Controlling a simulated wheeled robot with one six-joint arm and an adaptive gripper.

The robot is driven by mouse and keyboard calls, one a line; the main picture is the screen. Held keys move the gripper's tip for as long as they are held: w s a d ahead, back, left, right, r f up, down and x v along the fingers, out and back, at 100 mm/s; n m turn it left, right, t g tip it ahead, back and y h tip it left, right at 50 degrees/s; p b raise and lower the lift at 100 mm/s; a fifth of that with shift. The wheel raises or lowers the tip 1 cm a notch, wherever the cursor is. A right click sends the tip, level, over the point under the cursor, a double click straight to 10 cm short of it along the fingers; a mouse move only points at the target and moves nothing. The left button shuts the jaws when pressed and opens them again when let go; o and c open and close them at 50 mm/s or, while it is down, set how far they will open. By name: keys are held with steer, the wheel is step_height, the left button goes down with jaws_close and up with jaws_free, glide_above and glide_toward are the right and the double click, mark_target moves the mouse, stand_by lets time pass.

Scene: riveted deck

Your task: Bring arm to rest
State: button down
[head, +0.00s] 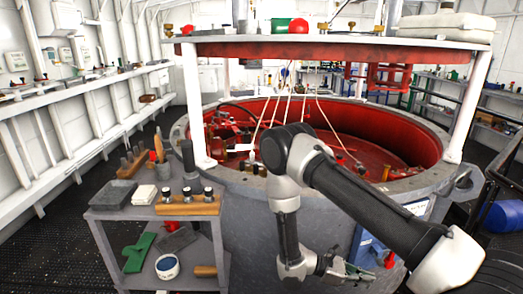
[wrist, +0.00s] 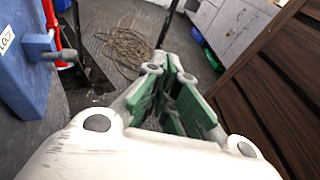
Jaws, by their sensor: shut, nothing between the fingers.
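My arm reaches in from the lower right of the head view, bends at an elbow in front of the round tank and hangs down. My gripper (head: 352,272) is low in front of the tank's outer wall, partly blended with the clutter behind it. In the wrist view my gripper (wrist: 173,70) shows its green-padded fingers, drawn together at the tips with nothing between them. It holds no object.
A grey cart (head: 150,225) with tools stands left of my arm. The round tank (head: 415,120) has a red inside. A blue panel (head: 372,250) is beside the gripper. The wrist view shows coiled rope (wrist: 125,48) on the floor and a brown slatted surface (wrist: 265,75) at right.

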steer(key=s+r+m+g+y, duration=0.1)
steer(key=s+r+m+y, duration=0.2)
steer(key=r, duration=0.6)
steer(key=a+r+m+y, duration=0.1)
steer(key=r+m+y, duration=0.3)
steer(key=r, duration=0.4)
steer(key=s+r+m+g+y, duration=0.1)
steer(key=s+r+m+y, duration=0.2)
steer(key=r, duration=0.6)
steer(key=s+d+r+m+t+y, duration=0.2)
steer(key=s+r+m+t, duration=0.1)
steer(key=r, duration=0.6)
steer(key=s+d+r+m+t+y, duration=0.2)
steer(key=r+t, duration=0.4)
steer(key=r, duration=0.3)
steer(key=shift+s+d+r+m+y, duration=0.15)
steer(key=shift+s+d+m+y, duration=0.3)
steer(key=shift+s, duration=0.8)
steer(key=shift+a, duration=0.1)
